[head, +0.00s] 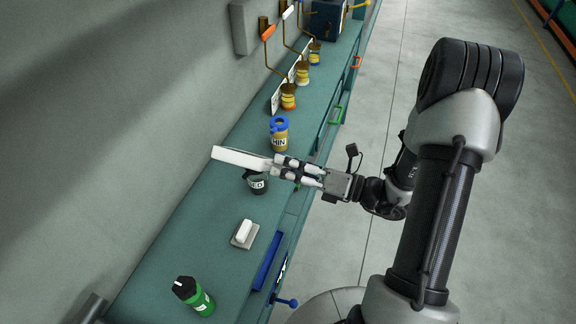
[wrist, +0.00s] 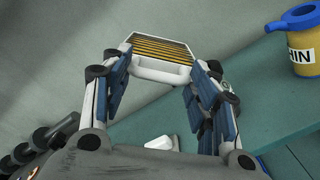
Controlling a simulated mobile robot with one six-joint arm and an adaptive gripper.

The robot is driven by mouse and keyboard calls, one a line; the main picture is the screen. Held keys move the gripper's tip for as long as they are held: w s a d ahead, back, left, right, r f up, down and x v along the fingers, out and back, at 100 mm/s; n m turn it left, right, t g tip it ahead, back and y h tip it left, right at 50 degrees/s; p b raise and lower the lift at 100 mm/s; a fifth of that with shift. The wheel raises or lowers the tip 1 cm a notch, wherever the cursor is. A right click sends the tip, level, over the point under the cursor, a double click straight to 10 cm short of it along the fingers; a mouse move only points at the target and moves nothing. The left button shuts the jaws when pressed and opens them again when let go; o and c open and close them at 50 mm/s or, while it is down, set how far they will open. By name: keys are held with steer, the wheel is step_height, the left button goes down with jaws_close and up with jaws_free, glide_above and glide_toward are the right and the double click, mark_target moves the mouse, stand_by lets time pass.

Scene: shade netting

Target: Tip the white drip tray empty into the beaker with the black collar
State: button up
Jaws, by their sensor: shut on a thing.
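The white drip tray (head: 240,157) is held in my gripper (head: 277,166), above the green bench and toward the wall. In the wrist view the white drip tray (wrist: 160,70) sits at the far end of my gripper (wrist: 155,82), with dark and yellow slats on its face. Whether anything is inside the tray cannot be told. A dark beaker (head: 258,184) with a white label stands on the bench just below the tray and gripper. Its top is partly hidden by them, so I cannot make out its collar fully.
A yellow pot with a blue rim (head: 279,134) stands close behind the gripper. A white block on a grey pad (head: 243,234) and a green bottle (head: 195,296) are nearer.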

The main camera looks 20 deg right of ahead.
steer(key=shift+w+d+r+m+p, duration=0.2)
steer(key=shift+w+r+m+p, duration=0.1)
steer(key=shift+m+p, duration=0.5)
steer(key=shift+w+d+r+m+p, duration=0.15)
steer(key=shift+r+m+p, duration=0.1)
steer(key=shift+m+p, duration=0.5)
stand_by(2.4)
steer(key=shift+w+d+r+m+p, duration=0.1)
steer(key=shift+w+d+m+p, duration=0.05)
steer(key=shift+m+p, duration=0.45)
steer(key=shift+w+d+r+m+p, duration=0.1)
steer(key=shift+w+m+p, duration=0.05)
steer(key=shift+m+p, duration=0.45)
stand_by(2.9)
